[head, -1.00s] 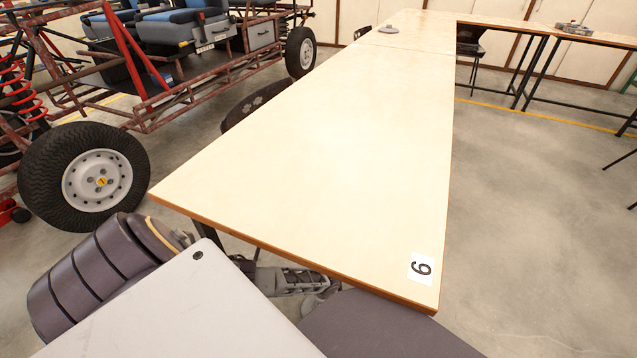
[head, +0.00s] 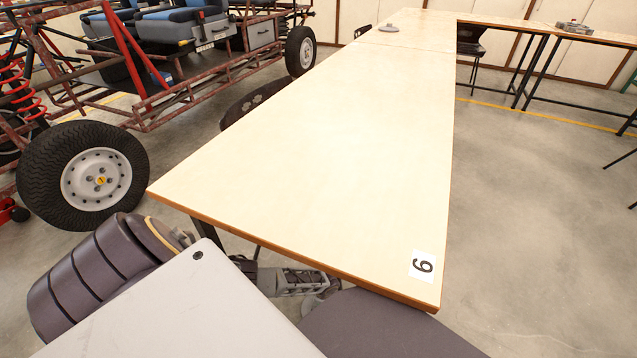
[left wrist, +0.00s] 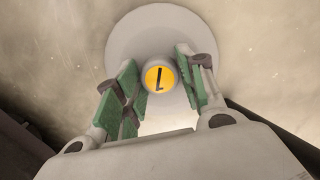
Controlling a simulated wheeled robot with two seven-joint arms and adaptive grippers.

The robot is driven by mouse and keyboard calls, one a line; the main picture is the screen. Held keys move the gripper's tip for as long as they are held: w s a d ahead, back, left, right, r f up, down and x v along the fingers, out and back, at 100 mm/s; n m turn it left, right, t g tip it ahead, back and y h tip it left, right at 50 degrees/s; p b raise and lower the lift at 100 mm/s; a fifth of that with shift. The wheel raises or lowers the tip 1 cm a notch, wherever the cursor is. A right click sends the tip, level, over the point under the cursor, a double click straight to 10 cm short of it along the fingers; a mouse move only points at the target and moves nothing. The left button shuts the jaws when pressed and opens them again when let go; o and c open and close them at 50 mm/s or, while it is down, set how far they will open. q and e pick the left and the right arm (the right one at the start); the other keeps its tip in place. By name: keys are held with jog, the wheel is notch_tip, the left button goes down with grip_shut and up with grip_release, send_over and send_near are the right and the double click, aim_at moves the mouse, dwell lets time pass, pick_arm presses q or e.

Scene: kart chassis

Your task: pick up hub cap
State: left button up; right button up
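In the left wrist view the hub cap (left wrist: 122,38) is a round grey disc with a raised centre knob bearing a yellow emblem. It lies against a speckled pale floor-like surface. My left gripper (left wrist: 162,88) is open, with its green-padded fingers on either side of the knob. I cannot tell whether either pad touches it. In the head view my left gripper (head: 318,283) is low, beneath the near edge of the table and partly hidden by it. A bit of grey disc (head: 313,303) shows just below it. My right gripper is not in view.
A kart chassis (head: 180,105) with a wheel (head: 97,180) stands at left.

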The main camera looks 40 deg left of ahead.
pick_arm(q)
jog(key=c, duration=0.6)
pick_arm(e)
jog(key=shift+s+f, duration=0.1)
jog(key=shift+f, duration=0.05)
pick_arm(q)
jog(key=shift+r, duration=0.2)
jog(key=shift+r+p, duration=1.55)
jog(key=shift+r, duration=0.3)
notch_tip(320, 180, up, 4)
jog(key=p, duration=0.2)
jog(key=shift+p, duration=0.35)
jog(key=shift+r, duration=0.3)
jog(key=shift+r+p, duration=0.6)
jog(key=shift+r, duration=0.05)
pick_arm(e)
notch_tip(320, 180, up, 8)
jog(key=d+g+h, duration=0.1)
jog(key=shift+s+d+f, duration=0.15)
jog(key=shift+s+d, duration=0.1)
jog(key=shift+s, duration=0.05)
